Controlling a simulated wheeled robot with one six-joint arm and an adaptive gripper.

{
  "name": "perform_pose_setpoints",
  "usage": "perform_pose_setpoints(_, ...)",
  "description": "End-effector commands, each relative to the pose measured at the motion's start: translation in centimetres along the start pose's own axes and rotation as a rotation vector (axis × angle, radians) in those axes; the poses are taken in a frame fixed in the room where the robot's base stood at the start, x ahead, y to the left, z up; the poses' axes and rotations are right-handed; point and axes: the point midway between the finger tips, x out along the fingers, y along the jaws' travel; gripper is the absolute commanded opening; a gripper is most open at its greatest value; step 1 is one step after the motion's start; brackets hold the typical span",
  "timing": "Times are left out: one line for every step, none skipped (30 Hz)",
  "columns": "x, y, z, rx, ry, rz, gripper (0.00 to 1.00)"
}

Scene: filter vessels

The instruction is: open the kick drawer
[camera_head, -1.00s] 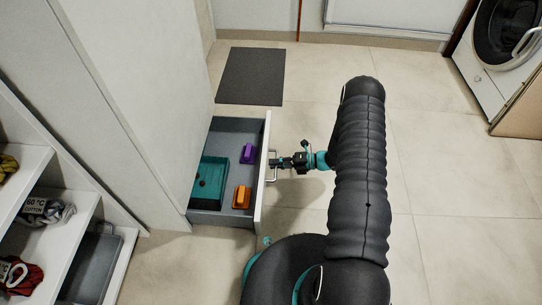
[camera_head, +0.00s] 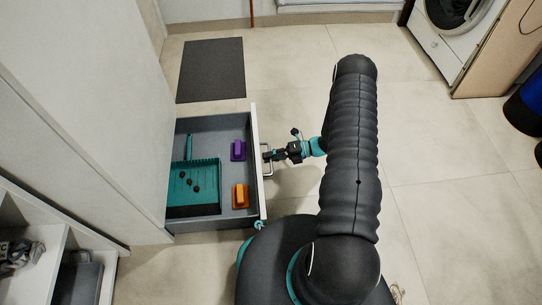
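The kick drawer (camera_head: 210,124) stands pulled out from the base of the tall white cabinet (camera_head: 96,125), low over the floor. Its grey inside is in plain view. The drawer's bar handle (camera_head: 267,171) is on the white front panel, which faces right. My gripper (camera_head: 270,156) is at this handle, with its fingers closed around the bar, small in the picture. In the drawer lie a teal dustpan (camera_head: 207,172) with several small brown bits, a purple block-like item (camera_head: 238,150) and an orange one (camera_head: 241,195).
A dark mat (camera_head: 211,70) lies on the floor beyond the drawer. Open white shelving (camera_head: 50,245) stands at the lower left. A washing machine (camera_head: 440,45) and a wooden panel (camera_head: 500,50) are at the upper right, with a dark blue object (camera_head: 525,105) beside them. The tiled floor to the right is clear.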

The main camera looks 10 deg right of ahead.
Motion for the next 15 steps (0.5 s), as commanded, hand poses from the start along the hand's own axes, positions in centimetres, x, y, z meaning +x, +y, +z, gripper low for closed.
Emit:
perform_pose_setpoints(0.0,0.0,0.0,0.0,-0.001,0.0,0.31)
perform_pose_setpoints(0.0,0.0,0.0,0.0,-0.001,0.0,0.37)
perform_pose_setpoints(-0.1,0.0,0.0,0.0,-0.002,0.0,0.37)
perform_pose_setpoints(-0.1,0.0,0.0,0.0,-0.003,0.0,0.37)
perform_pose_setpoints(-0.1,0.0,0.1,0.0,-0.003,0.0,0.37)
perform_pose_setpoints(-0.2,0.0,0.1,0.0,-0.004,0.0,0.37)
perform_pose_setpoints(-0.2,0.0,0.1,0.001,-0.004,0.0,0.37)
perform_pose_setpoints(-0.2,0.0,0.1,0.001,-0.005,0.0,0.37)
perform_pose_setpoints(-0.2,0.0,0.1,0.001,-0.005,0.0,0.37)
perform_pose_setpoints(-0.2,0.0,0.1,0.001,-0.005,0.0,0.37)
perform_pose_setpoints(-0.3,0.0,0.1,0.001,-0.006,0.0,0.37)
perform_pose_setpoints(-0.4,0.0,0.1,0.0,-0.006,0.001,0.37)
perform_pose_setpoints(-0.6,0.0,0.1,0.0,-0.007,0.001,0.37)
perform_pose_setpoints(-0.8,0.0,0.1,0.0,-0.007,0.001,0.37)
perform_pose_setpoints(-1.2,0.0,0.2,0.0,-0.008,0.001,0.37)
